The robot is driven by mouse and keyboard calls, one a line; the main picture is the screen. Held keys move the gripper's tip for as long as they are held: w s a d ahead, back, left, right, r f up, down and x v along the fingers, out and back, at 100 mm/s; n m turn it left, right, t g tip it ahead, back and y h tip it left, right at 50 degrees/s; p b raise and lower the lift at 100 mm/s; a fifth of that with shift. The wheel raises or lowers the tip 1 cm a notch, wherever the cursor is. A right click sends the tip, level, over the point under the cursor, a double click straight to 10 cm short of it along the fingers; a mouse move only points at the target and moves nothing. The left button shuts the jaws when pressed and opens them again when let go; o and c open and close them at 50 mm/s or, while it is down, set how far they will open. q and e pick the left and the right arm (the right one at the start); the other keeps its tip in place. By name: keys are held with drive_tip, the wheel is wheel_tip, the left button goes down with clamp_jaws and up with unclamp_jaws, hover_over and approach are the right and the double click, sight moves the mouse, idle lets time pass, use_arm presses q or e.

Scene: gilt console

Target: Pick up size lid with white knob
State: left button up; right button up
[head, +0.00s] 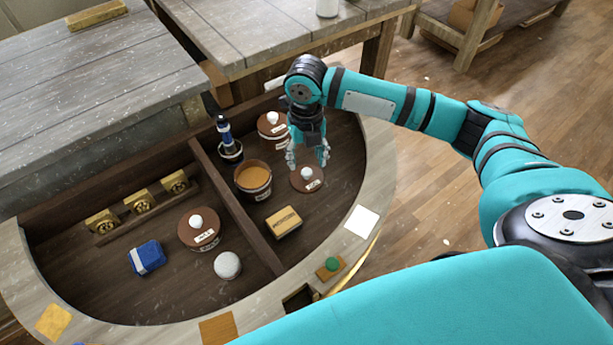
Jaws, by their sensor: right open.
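A round brown lid with a white knob and a small white label (308,184) lies in the right part of the half-round console. My right gripper (307,161) points down just above this lid, its fingers open and apart with the white knob just below and between them. I cannot tell whether the fingertips touch it. Two similar brown lids with white knobs show: one on a labelled pot at the left (189,236), one at the back (266,128). An open pot with orange-brown contents (253,176) stands left of my gripper. My left gripper is not in view.
A wooden divider (235,205) splits the console. A dark blue-banded bottle (225,135), a yellow block (284,222), a white ball (228,265), a blue packet (147,257) and gold blocks (139,201) stand inside. The curved rim (385,165) runs close right of my gripper.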

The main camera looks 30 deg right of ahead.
sight(307, 172)
drive_tip(key=shift+d+f, duration=0.15)
drive_tip(key=shift+f, duration=3.05)
clamp_jaws()
